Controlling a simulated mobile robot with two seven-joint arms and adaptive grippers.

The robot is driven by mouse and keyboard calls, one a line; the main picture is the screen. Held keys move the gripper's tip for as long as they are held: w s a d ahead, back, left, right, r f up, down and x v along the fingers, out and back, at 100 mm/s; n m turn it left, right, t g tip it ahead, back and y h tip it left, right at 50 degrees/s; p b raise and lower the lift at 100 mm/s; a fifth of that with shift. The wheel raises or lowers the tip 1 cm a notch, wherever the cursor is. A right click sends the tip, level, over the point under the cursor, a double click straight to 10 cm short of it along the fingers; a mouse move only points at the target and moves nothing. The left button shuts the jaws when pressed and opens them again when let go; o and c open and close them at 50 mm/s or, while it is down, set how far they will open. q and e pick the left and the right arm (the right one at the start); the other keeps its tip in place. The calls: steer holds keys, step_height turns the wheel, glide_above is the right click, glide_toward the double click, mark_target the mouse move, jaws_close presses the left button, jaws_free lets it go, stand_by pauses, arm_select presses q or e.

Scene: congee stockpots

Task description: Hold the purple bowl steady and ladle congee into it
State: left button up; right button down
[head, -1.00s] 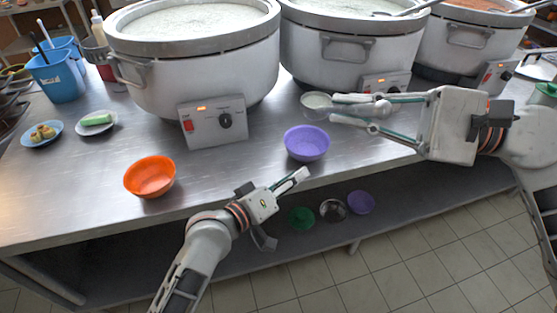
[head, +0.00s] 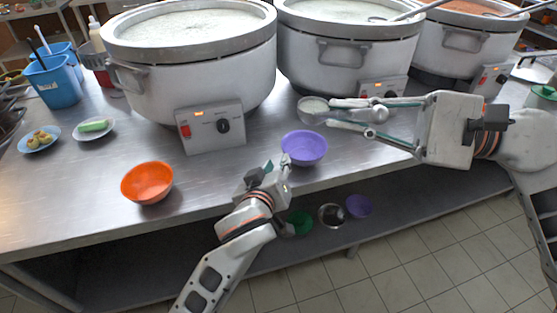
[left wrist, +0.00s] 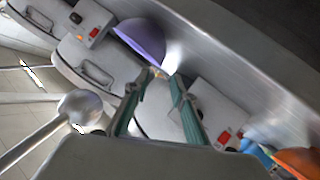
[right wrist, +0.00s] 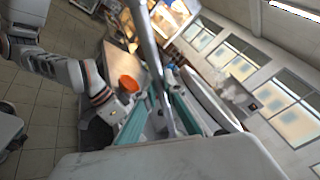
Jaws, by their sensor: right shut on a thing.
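The purple bowl (head: 304,148) stands upright on the steel counter near its front edge; it also shows in the left wrist view (left wrist: 140,38). My left gripper (head: 278,166) is at the bowl's front left side. Its fingers (left wrist: 162,78) look parted, with the tips close to the bowl; whether they touch it I cannot tell. My right gripper (head: 366,118) is shut on the ladle, whose shaft (right wrist: 146,45) crosses the right wrist view. The ladle's scoop (head: 312,106) holds white congee, just behind the purple bowl. The congee pots (head: 190,72) and (head: 345,52) stand behind.
An orange bowl (head: 147,182) stands on the counter to the left. Plates of food (head: 93,130) and a blue container (head: 53,82) are further left. Control boxes (head: 211,130) jut out before the pots. Small bowls (head: 359,206) sit on the lower shelf.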

mark_target(284, 149)
arm_select(q)
steer(key=shift+x, duration=5.9)
jaws_close()
